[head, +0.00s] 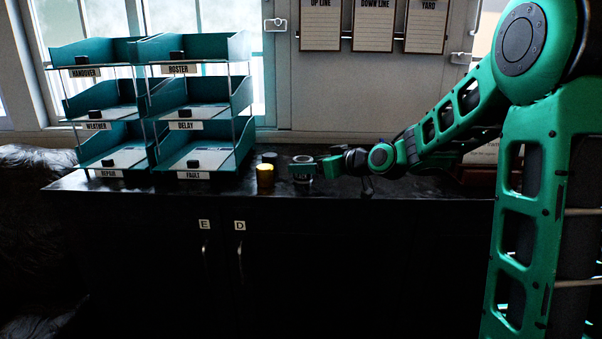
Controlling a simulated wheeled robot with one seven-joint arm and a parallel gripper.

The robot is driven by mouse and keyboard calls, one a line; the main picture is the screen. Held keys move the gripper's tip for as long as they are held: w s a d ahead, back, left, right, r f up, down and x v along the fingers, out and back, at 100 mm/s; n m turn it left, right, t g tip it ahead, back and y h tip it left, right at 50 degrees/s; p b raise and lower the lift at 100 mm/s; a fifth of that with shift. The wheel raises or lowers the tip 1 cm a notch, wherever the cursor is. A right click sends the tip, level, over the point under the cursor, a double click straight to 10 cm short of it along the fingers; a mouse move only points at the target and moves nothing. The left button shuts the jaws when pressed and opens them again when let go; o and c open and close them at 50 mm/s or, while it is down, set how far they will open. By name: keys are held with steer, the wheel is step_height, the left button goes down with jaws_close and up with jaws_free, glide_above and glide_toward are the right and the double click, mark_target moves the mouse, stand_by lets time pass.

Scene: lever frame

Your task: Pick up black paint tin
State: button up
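The black paint tin (302,175) stands on the dark counter, right of a yellow tin. It is small and dark with pale lettering on its front, partly covered by something teal that looks like part of my gripper. My gripper (316,167) reaches in low from the right, level with the tin, with its fingers at the tin. I cannot tell whether the fingers touch it or are closed on it. The tin looks upright, and I see no clear gap under it.
A yellow tin (265,175) stands close on the left, with a dark tin (269,158) behind it. Teal letter trays (191,165) fill the counter's left part. The dark counter (330,190) has bare room in front. Clipboards hang on the wall behind.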

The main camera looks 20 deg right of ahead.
steer(key=shift+w+a+f, duration=0.15)
steer(key=shift+w+a, duration=0.1)
steer(key=shift+w, duration=0.15)
steer(key=c, duration=1.2)
steer(key=shift+c, duration=0.4)
